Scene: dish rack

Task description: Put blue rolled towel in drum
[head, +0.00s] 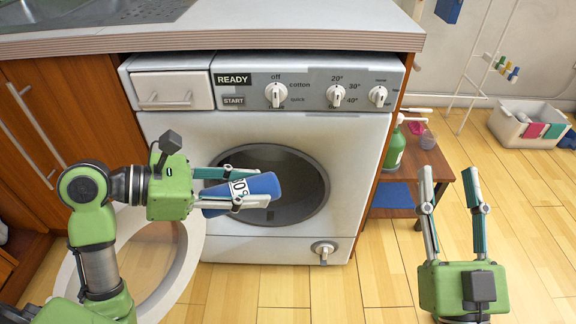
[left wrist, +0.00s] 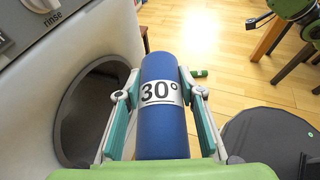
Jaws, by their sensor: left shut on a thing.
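The blue rolled towel (head: 262,187) has a white band marked 30°. My left gripper (head: 243,187) is shut on it, with a finger on each side. In the head view the towel lies in front of the dark drum (head: 298,200) opening of the washing machine (head: 225,128), overlapping it. In the left wrist view the towel (left wrist: 163,105) is between the fingers and the drum opening (left wrist: 90,115) is to its left, so the towel appears outside the drum. The round door (head: 165,265) stands open, partly behind my left arm. My right gripper (head: 452,195) is open and empty.
A small wooden table (head: 437,170) with a green bottle (head: 395,150) stands right of the machine. A white crate (head: 528,124) with cloths is at the far right. The countertop (head: 290,25) overhangs the machine. The wooden floor in front is mostly clear.

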